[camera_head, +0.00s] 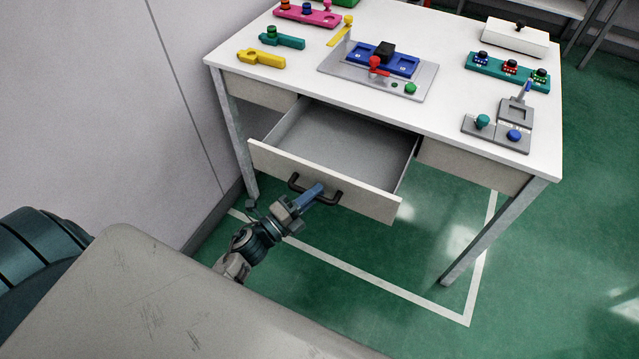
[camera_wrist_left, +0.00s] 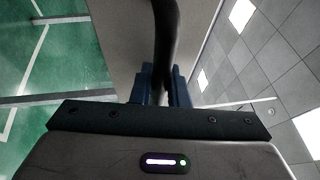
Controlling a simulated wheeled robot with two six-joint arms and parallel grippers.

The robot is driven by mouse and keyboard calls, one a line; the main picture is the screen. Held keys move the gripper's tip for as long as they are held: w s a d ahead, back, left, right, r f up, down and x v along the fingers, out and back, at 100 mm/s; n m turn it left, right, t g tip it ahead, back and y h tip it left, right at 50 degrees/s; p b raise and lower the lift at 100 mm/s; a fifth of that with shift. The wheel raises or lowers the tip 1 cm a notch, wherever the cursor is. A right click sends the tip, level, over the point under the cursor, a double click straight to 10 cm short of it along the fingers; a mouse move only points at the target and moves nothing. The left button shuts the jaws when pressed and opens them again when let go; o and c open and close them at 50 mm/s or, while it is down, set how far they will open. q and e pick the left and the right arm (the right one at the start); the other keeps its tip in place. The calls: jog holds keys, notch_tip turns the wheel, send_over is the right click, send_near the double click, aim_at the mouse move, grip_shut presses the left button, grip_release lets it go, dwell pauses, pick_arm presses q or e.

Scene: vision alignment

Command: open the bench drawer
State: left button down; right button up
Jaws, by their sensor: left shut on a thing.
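The bench drawer (camera_head: 322,178) is pulled well out from under the white bench top (camera_head: 440,112), and its inside (camera_head: 345,137) looks empty. A dark bar handle (camera_head: 335,197) is on its front panel. My left gripper (camera_head: 314,192) has its blue fingers on the handle. In the left wrist view the blue fingers (camera_wrist_left: 162,86) are shut around the dark handle (camera_wrist_left: 166,40). My right gripper does not show in either view.
On the bench are a grey fixture (camera_head: 425,88) with a blue block, green and yellow tools at the left, and button boxes (camera_head: 507,70) at the right. A wall (camera_head: 165,90) stands close at left. Green floor (camera_head: 580,230) is clear at right.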

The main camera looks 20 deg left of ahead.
pick_arm(q)
jog(key=shift+s, duration=0.15)
jog(key=c, duration=1.7)
grip_release()
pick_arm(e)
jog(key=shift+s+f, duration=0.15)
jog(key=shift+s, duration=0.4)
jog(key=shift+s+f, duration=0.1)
